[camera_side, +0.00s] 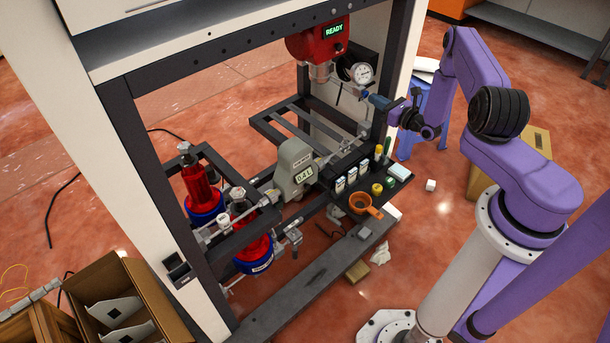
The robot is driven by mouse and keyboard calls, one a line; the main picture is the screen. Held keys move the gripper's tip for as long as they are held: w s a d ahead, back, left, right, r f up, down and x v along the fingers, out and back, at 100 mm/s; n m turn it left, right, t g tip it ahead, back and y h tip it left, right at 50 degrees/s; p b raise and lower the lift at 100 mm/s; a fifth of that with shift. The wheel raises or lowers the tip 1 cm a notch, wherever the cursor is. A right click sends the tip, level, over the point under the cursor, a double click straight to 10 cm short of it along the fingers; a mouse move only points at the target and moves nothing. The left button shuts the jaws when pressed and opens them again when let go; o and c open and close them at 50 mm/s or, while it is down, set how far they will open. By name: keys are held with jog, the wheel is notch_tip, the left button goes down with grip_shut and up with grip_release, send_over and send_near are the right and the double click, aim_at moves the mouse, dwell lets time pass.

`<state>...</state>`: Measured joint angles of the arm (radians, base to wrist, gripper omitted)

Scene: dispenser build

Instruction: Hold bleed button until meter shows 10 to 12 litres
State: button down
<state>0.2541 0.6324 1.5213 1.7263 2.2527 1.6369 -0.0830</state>
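The grey meter (294,165) sits on the pipework in the middle of the frame, and its small display appears to read 0.4 L. A red unit (318,42) hangs at the top with a green READY display (334,29). A round white dial gauge (362,74) is beside it. I cannot make out which part is the bleed button. My gripper (374,100) is at the end of the purple arm, just below the gauge by the frame's right post. Its fingers are too small and dark to tell whether they are open, shut or touching anything.
Two red cylinders with blue bands (205,212) stand at the left. Dark frame posts and beams enclose the work area. An open cardboard box (118,300) is at the lower left.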

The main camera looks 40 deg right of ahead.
jog(key=shift+w, duration=0.75)
dwell(0.3)
jog(key=shift+s, duration=0.15)
dwell(1.1)
jog(key=shift+s, duration=0.7)
jog(key=shift+w, duration=0.85)
dwell(4.2)
